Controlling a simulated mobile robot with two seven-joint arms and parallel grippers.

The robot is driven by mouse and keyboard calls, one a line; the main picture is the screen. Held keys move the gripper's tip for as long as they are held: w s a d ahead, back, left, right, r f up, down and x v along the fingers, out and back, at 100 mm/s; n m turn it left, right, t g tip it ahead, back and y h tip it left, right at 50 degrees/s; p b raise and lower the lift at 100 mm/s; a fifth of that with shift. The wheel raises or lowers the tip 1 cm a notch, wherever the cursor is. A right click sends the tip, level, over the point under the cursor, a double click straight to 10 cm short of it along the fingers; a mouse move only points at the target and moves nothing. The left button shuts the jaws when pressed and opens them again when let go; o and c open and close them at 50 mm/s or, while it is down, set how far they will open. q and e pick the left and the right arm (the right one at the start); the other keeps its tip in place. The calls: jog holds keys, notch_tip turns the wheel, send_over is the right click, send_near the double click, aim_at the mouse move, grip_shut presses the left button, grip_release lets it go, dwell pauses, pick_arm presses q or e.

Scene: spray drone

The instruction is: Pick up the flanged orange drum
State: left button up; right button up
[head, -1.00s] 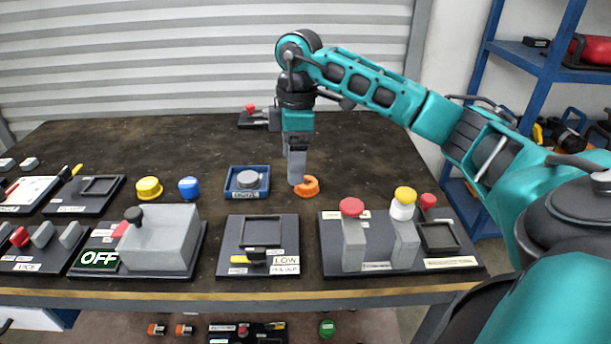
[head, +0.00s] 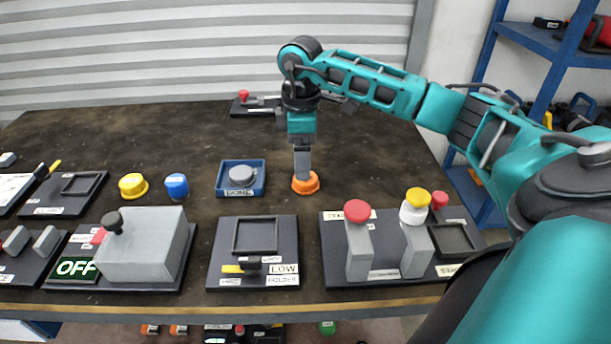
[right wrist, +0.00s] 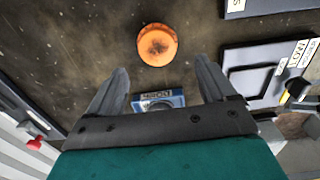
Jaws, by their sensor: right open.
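The flanged orange drum (head: 306,185) stands on the dark tabletop, right of the blue tray. In the right wrist view the drum (right wrist: 157,45) shows its round orange top with a darker brown middle. My right gripper (head: 303,176) points down at the drum, and its fingers overlap the drum's back edge in the head view. In the right wrist view the gripper (right wrist: 161,63) is open, with nothing between its fingers. The drum lies just beyond the fingertips, roughly centred between them. Contact cannot be told. My left gripper is out of view.
The blue tray (head: 225,190) holds a grey round part. A yellow cap (head: 133,186) and a blue cap (head: 176,186) stand further left. A black panel with grey posts (head: 359,250) and knobs stands front right. A holder panel (head: 225,235) lies front centre. Bare tabletop surrounds the drum.

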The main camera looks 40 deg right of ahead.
aim_at(306, 182)
jog(key=f, duration=0.3)
jog(key=f+b, duration=0.1)
jog(key=f, duration=0.1)
jog(key=shift+s+d+f, duration=0.15)
jog(key=shift+d+f, duration=0.05)
jog(key=shift+d, duration=0.15)
jog(key=c, duration=1.1)
